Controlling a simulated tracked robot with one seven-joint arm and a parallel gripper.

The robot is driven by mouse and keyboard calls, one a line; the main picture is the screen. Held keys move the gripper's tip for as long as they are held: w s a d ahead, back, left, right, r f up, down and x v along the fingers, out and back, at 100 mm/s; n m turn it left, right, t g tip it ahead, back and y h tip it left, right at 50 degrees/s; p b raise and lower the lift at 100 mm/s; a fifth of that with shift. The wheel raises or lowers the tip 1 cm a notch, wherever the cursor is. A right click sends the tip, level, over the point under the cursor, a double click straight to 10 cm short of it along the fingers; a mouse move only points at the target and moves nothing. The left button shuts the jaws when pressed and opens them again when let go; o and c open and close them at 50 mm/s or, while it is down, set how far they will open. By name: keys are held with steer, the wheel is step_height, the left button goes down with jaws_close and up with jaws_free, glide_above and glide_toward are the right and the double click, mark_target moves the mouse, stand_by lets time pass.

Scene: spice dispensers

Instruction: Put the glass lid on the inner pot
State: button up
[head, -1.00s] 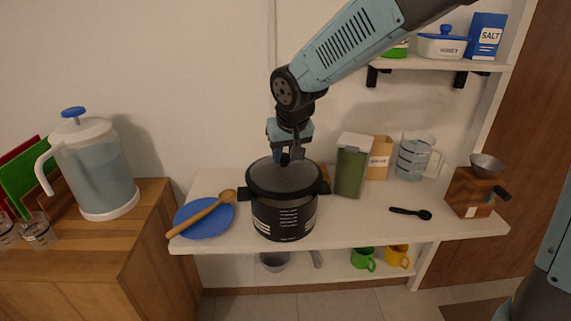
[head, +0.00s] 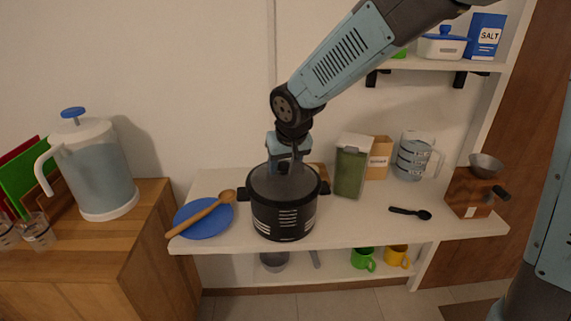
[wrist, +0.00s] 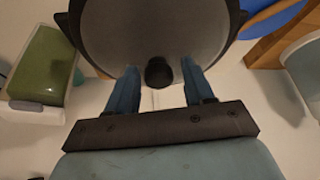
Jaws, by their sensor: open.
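The glass lid (head: 284,184), a grey see-through disc, lies over the top of the black inner pot (head: 284,222) and looks level, near its rim. It also shows large in the wrist view (wrist: 150,28). Its dark knob (wrist: 158,73) stands between my two blue fingers. My gripper (wrist: 160,70) is open, with a gap on each side of the knob. In the head view my gripper (head: 288,166) is over the back part of the lid and partly hides the knob.
A blue plate (head: 208,222) with a wooden spoon (head: 200,215) lies left of the pot. A green-filled container (head: 350,172) stands close on the right. A black spoon (head: 410,213) and a grinder (head: 470,195) are farther right.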

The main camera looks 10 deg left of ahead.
steer(key=shift+d+f, duration=0.1)
steer(key=shift+d, duration=0.05)
steer(key=v, duration=1.2)
steer(key=s+d+r+m+t+h, duration=0.1)
steer(key=d+r, duration=0.1)
steer(key=d, duration=0.7)
steer(key=s+d+r+m, duration=0.1)
steer(key=s+d+m, duration=0.1)
steer(key=d, duration=0.7)
steer(key=s+d+f+m+h, duration=0.1)
steer(key=s+d+m, duration=0.1)
steer(key=s+d, duration=0.8)
steer(key=d, duration=0.4)
steer(key=shift+s+d+m, duration=0.15)
steer(key=shift+d+m, duration=0.1)
steer(key=shift+m, duration=0.15)
steer(key=shift+f, duration=0.1)
